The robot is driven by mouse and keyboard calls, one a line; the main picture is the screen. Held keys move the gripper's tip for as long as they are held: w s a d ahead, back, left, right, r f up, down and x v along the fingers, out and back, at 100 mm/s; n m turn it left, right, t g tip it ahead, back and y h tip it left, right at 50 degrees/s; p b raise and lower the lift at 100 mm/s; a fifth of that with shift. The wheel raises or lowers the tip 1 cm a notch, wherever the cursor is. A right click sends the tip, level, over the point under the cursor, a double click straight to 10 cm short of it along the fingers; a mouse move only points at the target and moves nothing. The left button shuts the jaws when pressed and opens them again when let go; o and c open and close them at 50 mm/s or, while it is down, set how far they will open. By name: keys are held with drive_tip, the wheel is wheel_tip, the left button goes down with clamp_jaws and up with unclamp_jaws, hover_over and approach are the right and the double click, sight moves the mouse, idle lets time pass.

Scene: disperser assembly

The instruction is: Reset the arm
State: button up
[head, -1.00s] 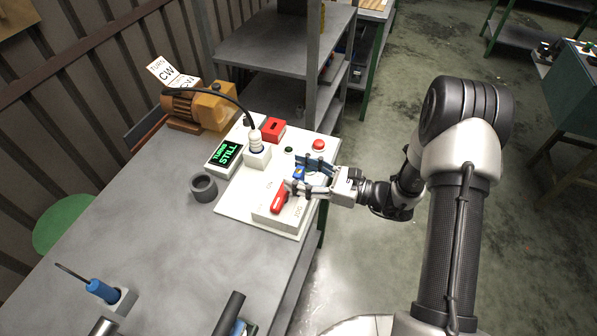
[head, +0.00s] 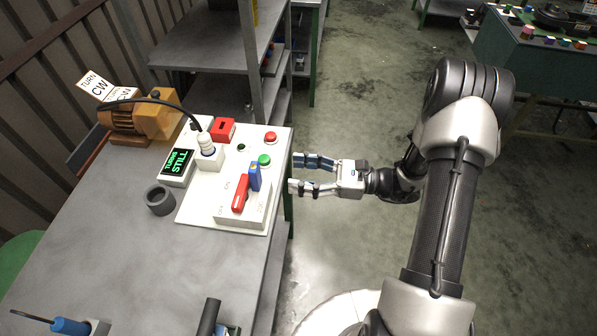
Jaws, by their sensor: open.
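My gripper (head: 292,173) is open and empty at the right edge of the white control panel (head: 192,212). Its fingers point left toward the panel and stand apart from the switches. On the panel, a red lever (head: 241,193) and a blue lever (head: 254,177) rise from a white box (head: 238,219). A green button (head: 264,160) and a red button (head: 270,138) lie behind them. My arm reaches in from the right.
A display reading "STILL" (head: 180,162), a plug in a white socket (head: 208,160) and a red block (head: 222,130) are at the panel's left. An orange motor (head: 155,118) stands behind. A dark ring (head: 160,200) lies on the grey table (head: 120,250).

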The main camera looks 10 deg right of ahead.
drive_tip(key=s+a+r+n+g+h, duration=0.3)
drive_tip(key=s+r+n+g, duration=0.1)
drive_tip(key=s+r+n, duration=0.15)
drive_tip(key=s+a+r+n+g+h, duration=0.3)
drive_tip(key=s+r+n+g+h, duration=0.15)
drive_tip(key=s+n, duration=0.25)
drive_tip(key=s+d+r+n+t+h, duration=0.7)
drive_tip(key=s+d+r+n+h, duration=0.1)
drive_tip(key=s+d+n+h, duration=0.1)
